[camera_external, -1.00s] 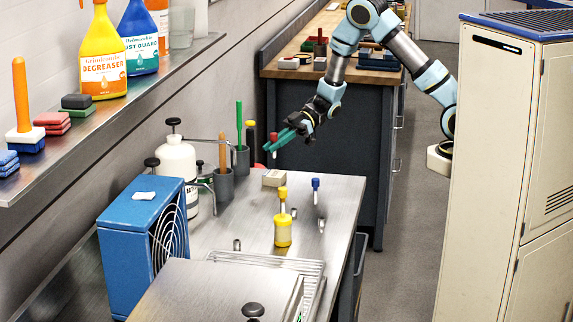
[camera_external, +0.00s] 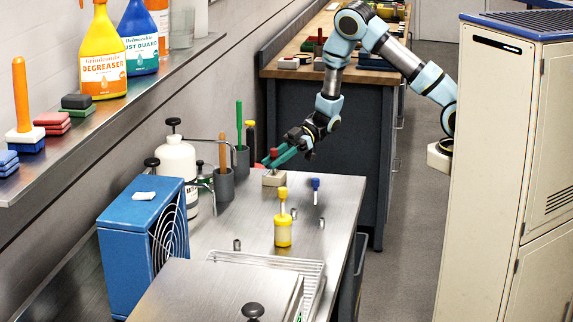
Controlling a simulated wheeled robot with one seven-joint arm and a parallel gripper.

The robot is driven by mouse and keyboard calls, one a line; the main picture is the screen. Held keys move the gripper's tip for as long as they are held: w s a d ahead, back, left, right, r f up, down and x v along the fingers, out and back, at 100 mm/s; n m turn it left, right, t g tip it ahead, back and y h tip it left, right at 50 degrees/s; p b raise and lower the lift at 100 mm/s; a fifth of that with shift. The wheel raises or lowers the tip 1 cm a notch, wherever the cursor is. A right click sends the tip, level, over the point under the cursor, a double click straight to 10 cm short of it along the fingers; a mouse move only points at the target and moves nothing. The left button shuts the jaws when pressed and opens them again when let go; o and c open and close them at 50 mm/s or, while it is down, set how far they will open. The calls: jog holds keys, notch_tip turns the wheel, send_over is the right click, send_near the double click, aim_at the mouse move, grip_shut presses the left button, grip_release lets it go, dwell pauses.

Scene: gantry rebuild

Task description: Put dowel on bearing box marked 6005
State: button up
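A small cream box (camera_external: 276,179), likely the bearing box, sits near the far end of the steel worktop; I cannot read any marking on it. A red-topped peg (camera_external: 273,154), which I take as the dowel, stands upright at the box, its lower end at the box's top. I cannot tell whether it touches or is just above. My gripper (camera_external: 279,159) has teal fingers and reaches in from the upper right. The fingers are around the peg's upper part and appear shut on it; the far finger is partly hidden.
A yellow-capped jar-like tool (camera_external: 283,228) and a blue-topped peg (camera_external: 316,188) stand nearer on the worktop. Grey cups with handled tools (camera_external: 225,184) and a white bottle (camera_external: 176,168) are to the left. A blue fan box (camera_external: 128,250) and wire rack (camera_external: 272,263) lie nearer.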

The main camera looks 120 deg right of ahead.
jog(key=shift+o, duration=0.6)
jog(key=shift+r, duration=0.25)
jog(key=b+v, duration=0.2)
jog(key=v, duration=1)
jog(key=shift+b, duration=0.35)
